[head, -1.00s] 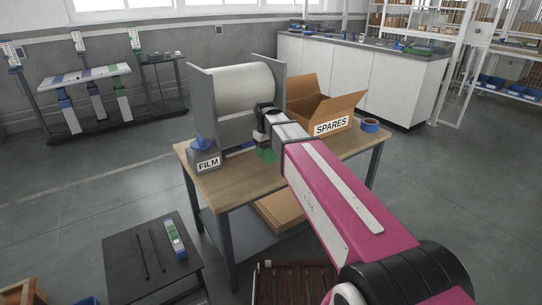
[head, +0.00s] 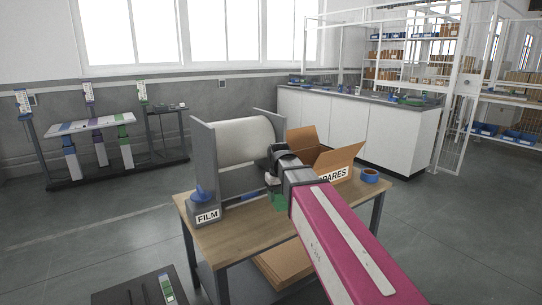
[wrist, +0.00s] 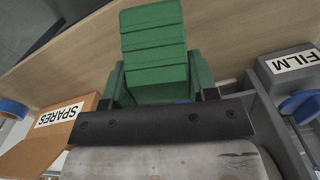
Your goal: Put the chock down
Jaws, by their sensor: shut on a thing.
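The green chock (wrist: 153,45) has a ridged, stepped face and fills the top middle of the wrist view. My gripper (wrist: 160,98) is shut on it. In the head view only a small green part of the chock (head: 279,201) shows below my gripper (head: 273,182); my arm hides the rest. The chock is over the wooden table (head: 240,235), in front of the film roll stand and left of the box. I cannot tell whether it touches the tabletop.
A FILM-labelled grey holder (head: 207,214) stands at the table's left, beside the white film roll (head: 243,140). An open SPARES carton (head: 345,160) and blue tape (head: 370,176) are at the right. The table's front left is clear. A low dark table (head: 130,291) stands in front.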

